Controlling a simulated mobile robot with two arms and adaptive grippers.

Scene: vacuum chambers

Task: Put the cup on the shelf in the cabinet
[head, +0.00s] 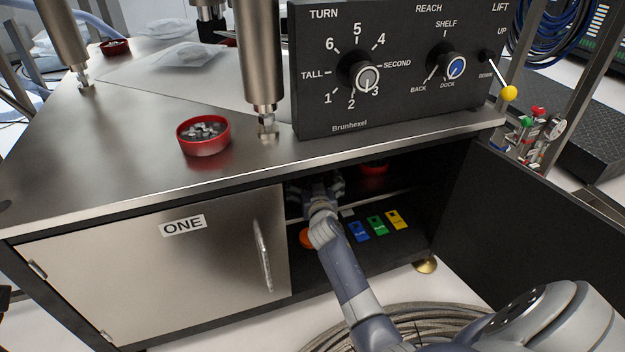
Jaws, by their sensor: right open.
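A red round cup-like container (374,168) is on the shelf (400,187) inside the open right half of the cabinet, partly in shadow under the top. My left gripper is not in view.
The left door marked ONE (150,265) is shut; the right door (545,215) stands open. An orange round thing (306,238) and blue, green and yellow pieces (377,226) lie on the cabinet floor. A black control panel (395,70) stands on top. Coiled cable (420,325) lies in front.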

